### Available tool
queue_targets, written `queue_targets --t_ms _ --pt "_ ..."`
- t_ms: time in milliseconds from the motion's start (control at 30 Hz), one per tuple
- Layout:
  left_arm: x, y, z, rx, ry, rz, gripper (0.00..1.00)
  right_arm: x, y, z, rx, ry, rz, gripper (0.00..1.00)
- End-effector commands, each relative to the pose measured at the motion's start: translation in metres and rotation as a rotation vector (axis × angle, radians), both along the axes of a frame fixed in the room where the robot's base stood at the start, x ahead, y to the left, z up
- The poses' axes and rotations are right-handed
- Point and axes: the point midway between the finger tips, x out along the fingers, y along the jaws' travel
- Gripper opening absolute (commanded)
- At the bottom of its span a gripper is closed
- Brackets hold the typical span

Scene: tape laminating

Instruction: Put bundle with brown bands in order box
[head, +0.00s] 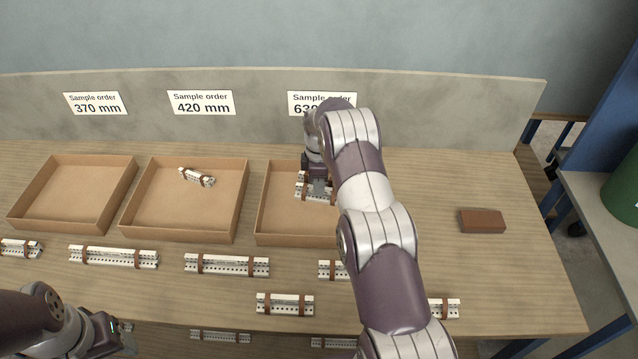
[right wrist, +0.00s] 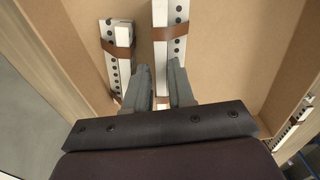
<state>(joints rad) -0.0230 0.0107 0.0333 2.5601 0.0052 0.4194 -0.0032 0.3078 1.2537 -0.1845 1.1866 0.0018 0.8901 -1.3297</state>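The right order box (head: 262,215) stands below the partly covered sign starting "630". My right gripper (head: 318,187) is down inside it, beside white perforated strips with brown bands (head: 301,188). In the right wrist view, two banded white pieces (right wrist: 117,60) (right wrist: 170,45) lie on the box floor. My right arm hides the box's right part. My left gripper (head: 122,338) is at the bottom left; its fingers are unclear.
The middle box (head: 130,205) holds one short banded bundle (head: 197,177); the left box (head: 30,215) is empty. Several banded bundles (head: 227,264) lie in front of the boxes and lower at the front. A brown block (head: 481,220) lies on the table (head: 520,270) at right.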

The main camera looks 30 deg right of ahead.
Motion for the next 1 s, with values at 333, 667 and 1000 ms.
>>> queue_targets --t_ms 333,667,1000 --pt "0.0 0.0 0.054 0.0 -0.001 0.0 0.63 0.001 0.0 0.098 -0.001 -0.004 0.0 0.24" --pt "0.0 0.0 0.076 0.0 0.0 0.0 0.63 -0.013 0.027 0.147 -0.004 -0.02 -0.107 0.24" --pt "0.0 0.0 0.074 0.0 0.0 0.0 0.63 -0.223 0.158 0.228 0.041 -0.102 -0.846 0.24"
